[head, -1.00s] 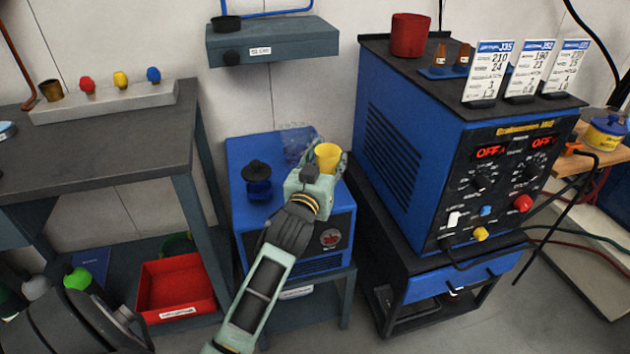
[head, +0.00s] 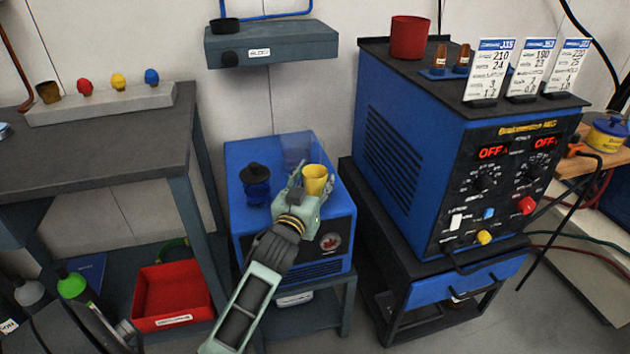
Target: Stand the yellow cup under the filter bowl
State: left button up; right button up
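The yellow cup (head: 315,179) is upright over the front right part of the blue unit's top (head: 232,160). My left gripper (head: 312,184) has its fingers around the cup and appears shut on it; the fingers partly hide its lower part. I cannot tell if the cup's base touches the top. A dark blue, black-capped piece (head: 256,187) stands to the left of the cup on the same unit. A see-through bluish shape (head: 297,148) is behind the cup. I cannot tell for sure which of these is the filter bowl. My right gripper is not in view.
A large blue welding machine (head: 400,155) stands close on the right. A grey shelf box (head: 285,42) hangs on the wall above. A dark workbench (head: 110,150) is at the left, with a red bin (head: 172,295) below.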

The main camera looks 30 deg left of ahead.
pick_arm(q)
jog(key=o, duration=0.4)
jog(key=shift+r, duration=0.1)
